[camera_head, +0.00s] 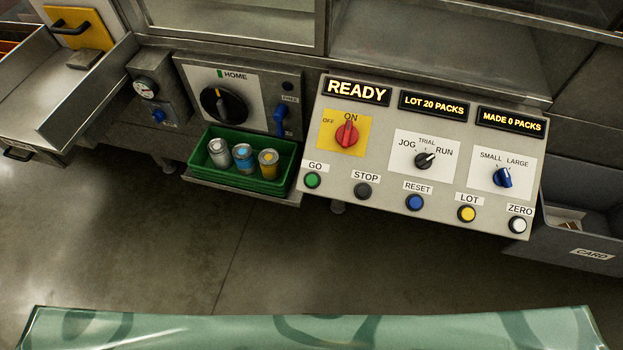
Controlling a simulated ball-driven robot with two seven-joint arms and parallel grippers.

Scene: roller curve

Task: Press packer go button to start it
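The green GO button (312,180) sits at the lower left of the tilted grey control panel (380,170), under a GO label. The panel's left display (356,91) reads READY, the middle display (433,105) LOT 20 PACKS and the right display (512,121) MADE 0 PACKS. The red power knob (347,134) points to ON. The mode knob (424,160) appears turned toward RUN. Neither gripper is in view.
Beside GO are the dark STOP (362,190), blue RESET (415,202), yellow LOT (466,213) and white ZERO (517,225) buttons. A green tray (236,183) with three cans stands left of the panel. A grey CARD bin (585,245) is at right. Open floor lies below.

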